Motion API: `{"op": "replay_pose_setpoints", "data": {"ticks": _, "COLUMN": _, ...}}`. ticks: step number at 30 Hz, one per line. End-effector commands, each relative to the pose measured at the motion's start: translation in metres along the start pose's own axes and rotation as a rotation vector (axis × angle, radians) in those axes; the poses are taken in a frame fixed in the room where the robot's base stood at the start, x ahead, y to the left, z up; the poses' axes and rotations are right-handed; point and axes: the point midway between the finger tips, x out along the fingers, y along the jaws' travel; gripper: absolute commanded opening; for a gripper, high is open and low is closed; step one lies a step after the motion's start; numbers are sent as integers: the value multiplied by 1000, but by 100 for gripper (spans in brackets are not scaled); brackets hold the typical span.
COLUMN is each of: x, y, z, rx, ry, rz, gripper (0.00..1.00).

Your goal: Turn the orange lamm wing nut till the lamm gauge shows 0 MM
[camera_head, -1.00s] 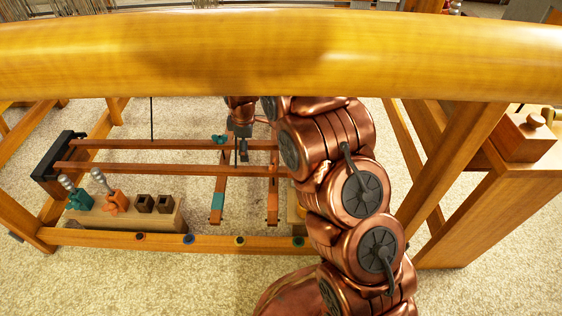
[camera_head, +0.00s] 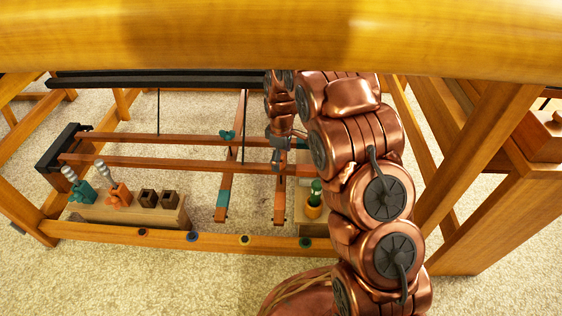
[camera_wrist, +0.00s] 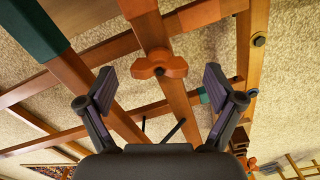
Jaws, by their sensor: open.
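The orange wing nut (camera_wrist: 160,66) sits on a brown wooden bar in the wrist view, centred between my two fingers and a little beyond their tips. My gripper (camera_wrist: 160,88) is open and empty, with one dark finger on each side of the nut and no contact visible. In the head view my gripper (camera_head: 279,152) is over the right one of two hanging bars, and the orange nut cannot be made out there. A teal wing nut (camera_head: 228,135) sits at the left bar. I cannot make out a gauge reading in either view.
A wooden block (camera_head: 120,209) at the left holds a teal tool, an orange tool and two dark square sockets. An orange-and-green object (camera_head: 314,200) stands beside my arm. A thick beam (camera_head: 200,35) crosses above. The front rail (camera_head: 110,234) runs below.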

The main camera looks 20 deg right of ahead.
Motion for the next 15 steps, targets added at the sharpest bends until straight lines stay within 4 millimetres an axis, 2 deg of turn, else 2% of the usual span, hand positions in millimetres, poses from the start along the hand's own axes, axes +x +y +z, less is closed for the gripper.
{"op": "replay_pose_setpoints", "data": {"ticks": 2, "x": 6, "y": 0, "z": 0, "rx": 0, "ry": 0, "rz": 0, "gripper": 92}}
{"op": "replay_pose_setpoints", "data": {"ticks": 9, "x": 6, "y": 0, "z": 0, "rx": -1, "ry": 1, "rz": 1, "gripper": 92}}
{"op": "replay_pose_setpoints", "data": {"ticks": 15, "x": 6, "y": 0, "z": 0, "rx": -1, "ry": 1, "rz": 1, "gripper": 72}}
